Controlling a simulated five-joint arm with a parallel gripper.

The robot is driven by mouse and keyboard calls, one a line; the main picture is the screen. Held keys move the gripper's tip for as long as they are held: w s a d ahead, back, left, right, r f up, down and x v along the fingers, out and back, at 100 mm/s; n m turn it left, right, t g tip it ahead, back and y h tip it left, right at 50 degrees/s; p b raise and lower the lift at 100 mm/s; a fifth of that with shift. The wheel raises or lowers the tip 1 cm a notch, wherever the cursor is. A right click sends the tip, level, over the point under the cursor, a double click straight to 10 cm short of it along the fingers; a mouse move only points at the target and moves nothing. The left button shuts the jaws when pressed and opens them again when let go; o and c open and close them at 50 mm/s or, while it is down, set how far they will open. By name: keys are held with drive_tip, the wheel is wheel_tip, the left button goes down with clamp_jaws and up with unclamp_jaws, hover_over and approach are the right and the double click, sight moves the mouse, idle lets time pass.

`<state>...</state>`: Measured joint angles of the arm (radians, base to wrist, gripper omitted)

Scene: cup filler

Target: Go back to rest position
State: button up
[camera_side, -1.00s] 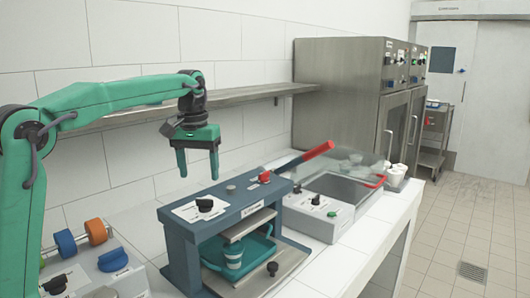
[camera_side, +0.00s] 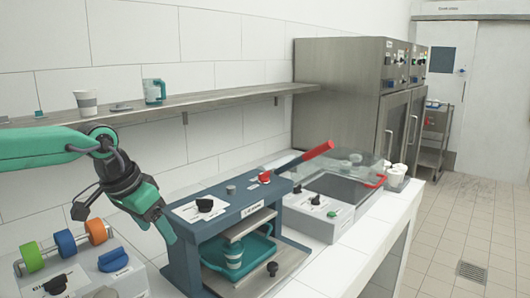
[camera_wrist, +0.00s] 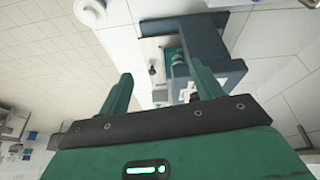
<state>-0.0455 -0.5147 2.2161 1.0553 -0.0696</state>
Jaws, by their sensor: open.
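My gripper (camera_side: 160,224) hangs at the left of the blue cup filler machine (camera_side: 182,241) in the side view, fingers pointing down and to the right. In the wrist view its two green fingers (camera_wrist: 162,90) are spread apart with nothing between them. A striped cup (camera_side: 234,256) stands in a teal tray (camera_side: 262,250) inside the machine, away from my gripper. The machine's blue frame also shows beyond the fingers in the wrist view (camera_wrist: 222,68). The machine has a lever with a red handle (camera_side: 318,150).
A wall shelf (camera_side: 215,99) holds a white cup (camera_side: 86,103) and a teal-handled mug (camera_side: 153,91). A panel with coloured rollers (camera_side: 66,244) lies at the lower left. A basin unit (camera_side: 340,190) stands right of the machine. The space above the machine is free.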

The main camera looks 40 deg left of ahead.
drive_tip(key=s+d+f+m+t, duration=0.1)
drive_tip(key=s+f, duration=0.4)
drive_tip(key=shift+d, duration=0.1)
idle(1.1)
